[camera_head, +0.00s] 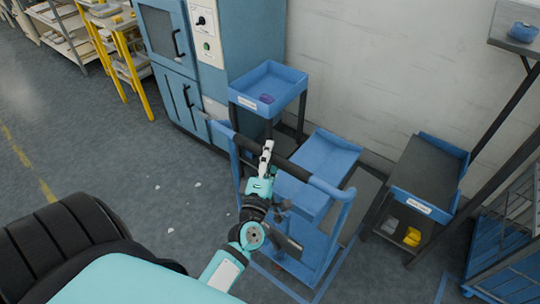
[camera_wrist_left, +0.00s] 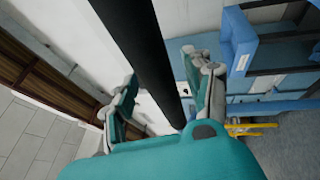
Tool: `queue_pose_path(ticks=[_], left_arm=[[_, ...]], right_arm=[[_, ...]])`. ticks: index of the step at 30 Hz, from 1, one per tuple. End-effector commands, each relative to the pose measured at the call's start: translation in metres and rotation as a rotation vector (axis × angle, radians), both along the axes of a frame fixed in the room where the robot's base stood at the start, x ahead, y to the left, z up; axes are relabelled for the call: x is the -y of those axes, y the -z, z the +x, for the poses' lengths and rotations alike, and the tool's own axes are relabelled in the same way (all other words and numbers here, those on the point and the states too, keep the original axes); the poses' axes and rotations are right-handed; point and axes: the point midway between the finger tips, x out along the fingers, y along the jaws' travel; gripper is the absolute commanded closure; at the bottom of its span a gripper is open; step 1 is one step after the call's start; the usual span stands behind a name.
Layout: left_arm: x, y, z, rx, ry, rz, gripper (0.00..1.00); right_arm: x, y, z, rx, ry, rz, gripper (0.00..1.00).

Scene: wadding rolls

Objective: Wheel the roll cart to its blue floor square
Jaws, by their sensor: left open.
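The roll cart (camera_head: 335,232) is a blue frame with a dark handle bar and a low blue deck, standing right of the centre in the head view. My left gripper (camera_head: 266,158) is at the handle bar, with its fingers open. In the left wrist view the dark handle bar (camera_wrist_left: 140,50) runs between the open fingers of my left gripper (camera_wrist_left: 163,98); I cannot tell whether they touch it. Blue floor lines (camera_head: 272,279) show beside the cart's base; the square they belong to is partly hidden. My right gripper is not in view.
A blue tray stand (camera_head: 270,80) is beside the blue cabinet (camera_head: 180,60). Another blue tray (camera_head: 325,155) is behind the handle. A dark-topped stand (camera_head: 428,170) and blue cage (camera_head: 510,235) are at the right. Small white scraps (camera_head: 170,185) lie on open floor left of the cart.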

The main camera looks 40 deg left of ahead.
Motion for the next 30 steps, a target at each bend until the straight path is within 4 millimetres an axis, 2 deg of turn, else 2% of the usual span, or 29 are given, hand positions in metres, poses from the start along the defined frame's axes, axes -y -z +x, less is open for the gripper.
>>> queue_pose_path(ticks=[5,8,21,25,30], left_arm=[[0.001,0.001,-0.002,-0.002,0.0,-0.002,0.49],[0.005,0.004,-0.011,-0.004,0.002,-0.001,0.49],[0.035,0.019,-0.091,-0.004,0.002,0.0,0.49],[0.04,0.021,-0.104,-0.002,0.001,0.0,0.49],[0.043,0.022,-0.111,0.0,0.001,0.0,0.49]], right_arm=[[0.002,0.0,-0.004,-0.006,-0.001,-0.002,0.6],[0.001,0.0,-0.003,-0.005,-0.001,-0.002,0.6],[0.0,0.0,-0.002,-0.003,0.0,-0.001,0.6],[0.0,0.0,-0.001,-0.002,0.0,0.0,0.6],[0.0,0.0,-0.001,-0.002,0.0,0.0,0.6]])
